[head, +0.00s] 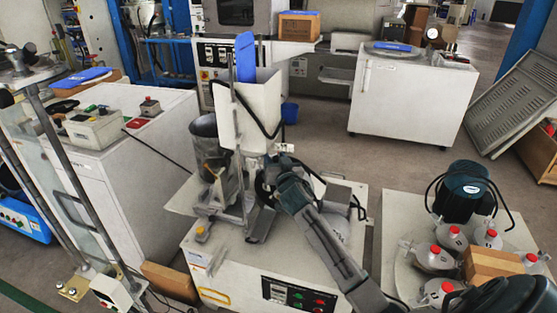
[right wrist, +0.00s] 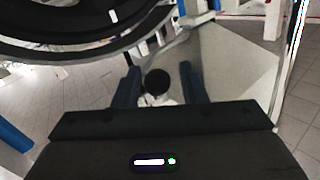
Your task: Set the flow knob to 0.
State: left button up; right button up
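A round black knob (right wrist: 158,82), seemingly the flow knob, shows in the right wrist view on a small pale mount. My right gripper (right wrist: 160,88) is open, with one finger on each side of the knob and a gap visible on both sides. No scale or pointer on the knob is readable. In the head view my right arm reaches in from the lower right, and its gripper (head: 264,190) is beside the white upright hopper (head: 257,110) of the test machine (head: 235,255). The knob is not clearly visible there.
A dark curved rim (right wrist: 85,45) lies close to the gripper in the right wrist view. A grey cylinder (head: 205,130) stands left of the hopper. A platform with a dark motor (head: 467,190), red-capped bottles (head: 436,258) and a cardboard box (head: 490,264) is at right.

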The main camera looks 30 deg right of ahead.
jog(key=shift+s+d, duration=0.25)
jog(key=shift+s, duration=0.05)
jog(key=d+v, duration=0.2)
jog(key=v, duration=1)
pick_arm(q)
jog(key=shift+w+r, duration=0.1)
jog(key=shift+w, duration=0.2)
pick_arm(e)
jog(key=s+a+f+n+g+y, duration=0.3)
jog(key=s+a+f+g, duration=0.2)
jog(key=s+a+f, duration=0.4)
jog(key=shift+s+a+f+g, duration=0.25)
jog(key=shift+s+f+g, duration=0.05)
jog(key=shift+s+f, duration=2.5)
jog(key=shift+s+r, duration=0.25)
